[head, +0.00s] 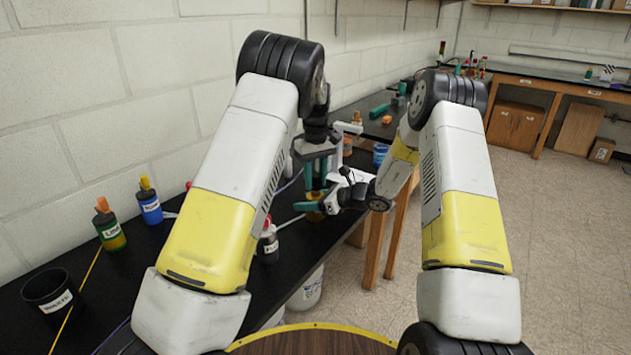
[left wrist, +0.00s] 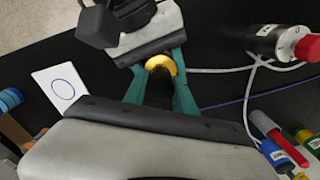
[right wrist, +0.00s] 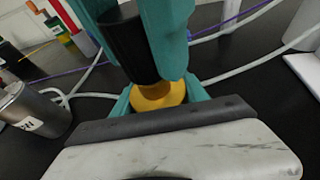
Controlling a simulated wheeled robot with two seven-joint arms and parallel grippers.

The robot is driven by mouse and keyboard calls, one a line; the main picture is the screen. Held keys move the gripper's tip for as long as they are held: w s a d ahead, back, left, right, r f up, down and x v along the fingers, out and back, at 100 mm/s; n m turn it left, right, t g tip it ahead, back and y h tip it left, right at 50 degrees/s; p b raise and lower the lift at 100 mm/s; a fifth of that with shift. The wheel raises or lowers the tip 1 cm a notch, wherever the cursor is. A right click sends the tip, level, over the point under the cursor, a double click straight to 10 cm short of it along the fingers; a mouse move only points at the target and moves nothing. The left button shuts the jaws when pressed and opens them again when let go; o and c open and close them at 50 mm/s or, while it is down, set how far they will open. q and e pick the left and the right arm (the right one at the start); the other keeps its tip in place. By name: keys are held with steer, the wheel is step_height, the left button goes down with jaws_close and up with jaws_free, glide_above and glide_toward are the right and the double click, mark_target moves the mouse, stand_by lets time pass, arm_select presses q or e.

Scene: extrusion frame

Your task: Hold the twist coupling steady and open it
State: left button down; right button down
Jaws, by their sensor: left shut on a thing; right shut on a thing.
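The twist coupling has a black half and a yellow half, set in line and touching. In the left wrist view the black half (left wrist: 158,91) is between the teal fingers of my left gripper (left wrist: 159,88), which is shut on it. In the right wrist view the yellow half (right wrist: 160,96) sits between the teal fingers of my right gripper (right wrist: 158,98), shut on it. The black half (right wrist: 124,45) shows above it, in the left fingers. In the head view my left gripper (head: 315,178) comes from above and my right gripper (head: 322,204) from the right; the coupling is mostly hidden.
A labelled metal container (right wrist: 32,112) stands close by on the black bench. White hoses (left wrist: 225,70) and a purple cable run across the bench. A white card with a blue circle (left wrist: 60,88) lies near the edge. Bottles (head: 109,226) and a black cup (head: 50,292) stand at left.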

mark_target(316, 175)
arm_select(q)
steer(key=shift+r, duration=0.1)
steer(key=shift+r, duration=1.9)
arm_select(e)
steer(key=c, duration=0.5)
jaws_free()
